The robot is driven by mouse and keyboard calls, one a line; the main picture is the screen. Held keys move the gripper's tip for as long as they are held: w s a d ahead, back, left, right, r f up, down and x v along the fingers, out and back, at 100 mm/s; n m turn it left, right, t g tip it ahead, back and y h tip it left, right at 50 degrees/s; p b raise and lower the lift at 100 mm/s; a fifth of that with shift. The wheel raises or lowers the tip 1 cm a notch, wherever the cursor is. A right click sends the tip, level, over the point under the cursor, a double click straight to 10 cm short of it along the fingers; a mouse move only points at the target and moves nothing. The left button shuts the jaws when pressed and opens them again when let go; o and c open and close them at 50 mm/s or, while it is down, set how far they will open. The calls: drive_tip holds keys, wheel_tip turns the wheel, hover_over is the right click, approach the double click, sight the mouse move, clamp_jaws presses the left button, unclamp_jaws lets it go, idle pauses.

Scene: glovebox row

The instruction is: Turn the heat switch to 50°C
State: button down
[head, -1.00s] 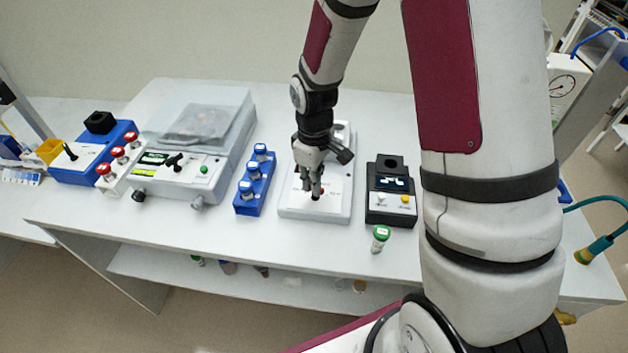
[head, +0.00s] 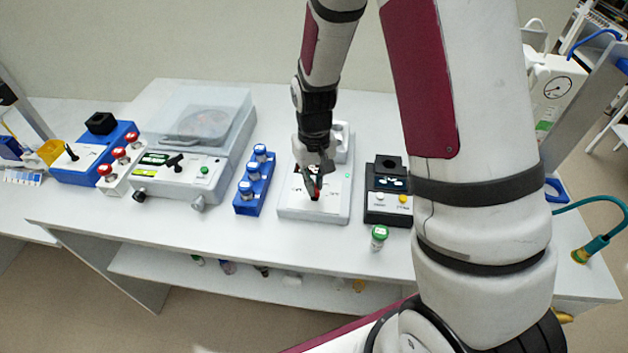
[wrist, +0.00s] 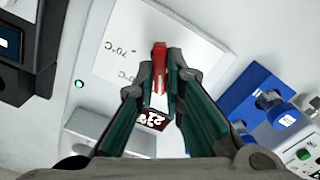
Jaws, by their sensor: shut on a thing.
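The heat switch is a red knob (wrist: 159,66) on a white heater unit (head: 335,214). In the wrist view it sits between my fingertips, and its red also shows in the head view (head: 316,192). My gripper (wrist: 163,88) is shut on this knob, with a finger on each side. The panel (wrist: 112,50) shows a "70°C" label and another °C label that I cannot fully read. A small dark display (wrist: 153,120) with light digits shows between the fingers. A green light (wrist: 79,84) is lit on the unit. My fingers cover part of the dial.
A blue rack with vials (head: 253,182) stands close left of the heater. A black device (head: 390,190) stands close right, with a green-capped vial (head: 379,238) in front. A lidded centrifuge (head: 205,130) is farther left. The front table strip is mostly clear.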

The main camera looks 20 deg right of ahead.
drive_tip(key=shift+m, duration=0.5)
drive_tip(key=c, duration=1.7)
unclamp_jaws()
wheel_tip(320, 180, up, 12)
drive_tip(key=shift+r, duration=0.1)
